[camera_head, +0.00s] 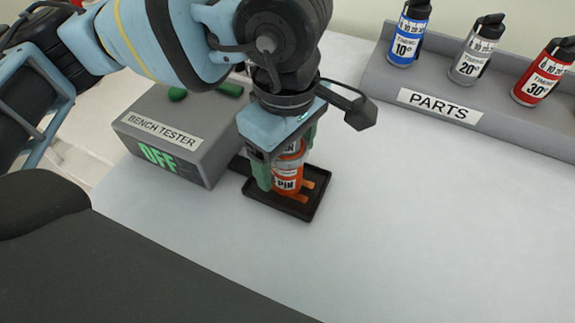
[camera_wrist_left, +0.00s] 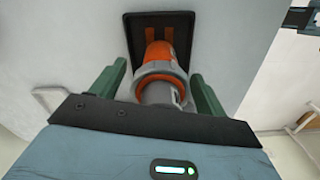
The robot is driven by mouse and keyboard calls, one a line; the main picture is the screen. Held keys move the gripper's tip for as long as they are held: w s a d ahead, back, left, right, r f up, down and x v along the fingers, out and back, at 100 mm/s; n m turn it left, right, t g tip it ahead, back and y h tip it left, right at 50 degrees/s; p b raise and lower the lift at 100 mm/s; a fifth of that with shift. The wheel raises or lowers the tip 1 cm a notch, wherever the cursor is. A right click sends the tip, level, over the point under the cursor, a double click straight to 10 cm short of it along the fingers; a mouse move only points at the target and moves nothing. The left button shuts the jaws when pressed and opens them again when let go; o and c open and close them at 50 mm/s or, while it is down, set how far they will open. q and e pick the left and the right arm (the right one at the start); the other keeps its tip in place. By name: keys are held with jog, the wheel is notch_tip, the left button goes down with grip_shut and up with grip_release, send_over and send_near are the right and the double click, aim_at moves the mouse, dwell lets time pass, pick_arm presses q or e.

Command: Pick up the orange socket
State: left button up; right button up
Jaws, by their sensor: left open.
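The orange socket (camera_head: 287,181) stands upright on a small dark tray (camera_head: 313,207), with a grey ring and grey upper part. In the left wrist view the gripper (camera_wrist_left: 157,85) is open, with a gap between each finger and the socket. Part of the socket is hidden behind the gripper in the head view. My right gripper is out of view.
A grey bench tester (camera_head: 190,120) reading "OFF" stands left of the tray. The white table to the right is clear.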

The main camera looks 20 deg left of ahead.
pick_arm(q)
jog(key=c, duration=1.2)
jog(key=shift+r, duration=0.1)
jog(key=shift+c, duration=0.2)
notch_tip(320, 180, up, 10)
jog(key=shift+p, duration=0.3)
